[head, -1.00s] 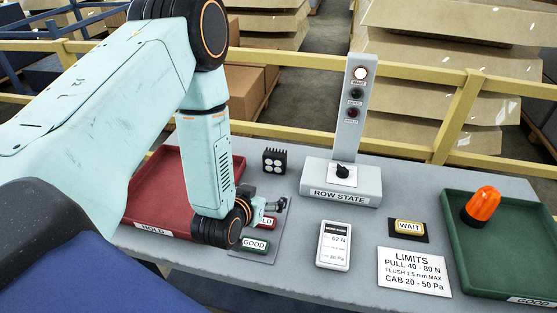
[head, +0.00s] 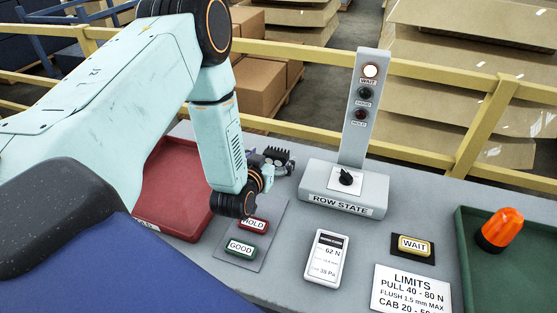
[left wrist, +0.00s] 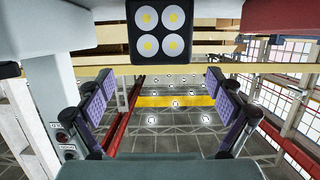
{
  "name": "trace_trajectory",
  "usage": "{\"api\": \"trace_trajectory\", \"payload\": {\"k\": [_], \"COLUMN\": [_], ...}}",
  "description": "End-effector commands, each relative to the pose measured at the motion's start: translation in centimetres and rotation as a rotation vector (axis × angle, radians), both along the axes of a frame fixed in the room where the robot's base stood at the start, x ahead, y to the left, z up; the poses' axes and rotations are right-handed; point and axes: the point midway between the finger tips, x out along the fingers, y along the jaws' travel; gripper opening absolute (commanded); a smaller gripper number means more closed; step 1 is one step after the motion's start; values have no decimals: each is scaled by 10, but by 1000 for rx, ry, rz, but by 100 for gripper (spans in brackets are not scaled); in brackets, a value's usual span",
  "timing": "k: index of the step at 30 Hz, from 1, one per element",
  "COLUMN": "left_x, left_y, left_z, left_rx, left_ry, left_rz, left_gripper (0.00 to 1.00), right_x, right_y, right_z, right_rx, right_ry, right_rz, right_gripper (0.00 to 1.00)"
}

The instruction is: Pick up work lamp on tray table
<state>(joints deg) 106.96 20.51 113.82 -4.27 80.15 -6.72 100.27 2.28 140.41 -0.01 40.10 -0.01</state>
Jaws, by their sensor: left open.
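The work lamp (head: 281,153) is a small black finned block on the grey table, between the red tray and the ROW STATE box, partly hidden by my left gripper (head: 264,164). In the left wrist view the work lamp (left wrist: 160,32) shows its square face with several round yellow-white LEDs at the top middle. My left gripper (left wrist: 160,97) has its two purple-padded fingers spread, with a clear gap between them. In that view the lamp appears above the gap, and I see no finger gripping it. My right gripper is not in view.
The red tray (head: 170,205) lies left of the gripper. HOLD (head: 254,224) and GOOD (head: 240,248) buttons sit just below it. The ROW STATE box (head: 345,188) with its light post stands to the right. A handheld meter (head: 326,256) and the green tray (head: 470,258) lie further right.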

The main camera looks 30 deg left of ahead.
Motion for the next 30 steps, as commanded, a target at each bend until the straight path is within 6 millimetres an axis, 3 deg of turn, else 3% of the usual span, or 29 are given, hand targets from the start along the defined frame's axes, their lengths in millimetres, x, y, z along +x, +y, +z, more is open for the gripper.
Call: {"api": "trace_trajectory", "payload": {"k": [9, 19, 30], "left_x": [37, 46, 45], "left_y": [8, 8, 8], "left_z": [-14, -16, -16], "left_rx": [1, 0, 0], "left_ry": [-1, 1, 1], "left_rz": [1, 1, 1], "left_gripper": [92, 92, 62], "right_x": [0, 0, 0], "right_y": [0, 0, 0], "right_z": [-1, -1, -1], "right_rx": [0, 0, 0], "right_ry": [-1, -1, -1], "right_rz": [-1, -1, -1], "right_gripper": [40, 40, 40]}}
